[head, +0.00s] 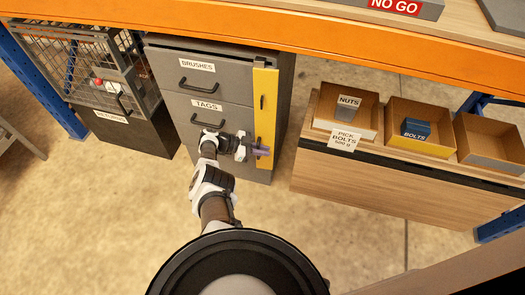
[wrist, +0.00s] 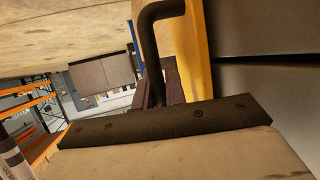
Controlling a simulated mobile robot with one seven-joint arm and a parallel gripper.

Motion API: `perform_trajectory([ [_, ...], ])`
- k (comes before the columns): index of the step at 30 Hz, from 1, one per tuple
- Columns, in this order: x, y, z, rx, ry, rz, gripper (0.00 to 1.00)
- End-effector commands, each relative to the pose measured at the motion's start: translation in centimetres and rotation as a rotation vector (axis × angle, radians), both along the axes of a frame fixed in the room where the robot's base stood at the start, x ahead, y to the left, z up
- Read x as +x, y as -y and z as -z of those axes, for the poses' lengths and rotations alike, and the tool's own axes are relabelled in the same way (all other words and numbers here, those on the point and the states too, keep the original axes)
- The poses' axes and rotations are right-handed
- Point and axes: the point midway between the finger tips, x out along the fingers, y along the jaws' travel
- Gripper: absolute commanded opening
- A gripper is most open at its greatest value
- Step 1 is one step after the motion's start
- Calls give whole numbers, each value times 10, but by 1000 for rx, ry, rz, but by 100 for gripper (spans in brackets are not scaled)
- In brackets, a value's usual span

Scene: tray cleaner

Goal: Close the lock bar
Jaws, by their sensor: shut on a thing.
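The yellow lock bar (head: 265,95) runs upright along the right edge of the grey drawer cabinet (head: 228,82). In the wrist view the lock bar (wrist: 192,45) stands beside the grey drawer fronts (wrist: 265,30). A black bent handle (wrist: 153,45) comes down in front of it, between my fingers. My gripper (head: 260,150) is at the lower part of the bar and is shut on this handle; in the wrist view my gripper (wrist: 160,93) is partly hidden by its own body. I cannot tell whether the bar lies flat against the drawers.
Drawers labelled BRUSHES (head: 197,65) and TAGS (head: 206,105) have black handles. A wire cage (head: 95,65) stands left. A wooden bench with bins (head: 410,120) stands right. An orange beam (head: 300,42) crosses above. The floor in front is clear.

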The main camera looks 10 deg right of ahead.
Motion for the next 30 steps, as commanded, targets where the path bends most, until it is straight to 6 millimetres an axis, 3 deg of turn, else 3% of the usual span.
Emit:
perform_trajectory([
  [2, 1, 1, -3, -3, 2, 2, 0],
  [3, 1, 1, -3, -3, 2, 2, 14],
  [5, 1, 1, -2, -2, 2, 2, 22],
  [17, 0, 0, -8, -1, 1, 0, 22],
  [30, 0, 0, -77, -2, 2, 0, 22],
])
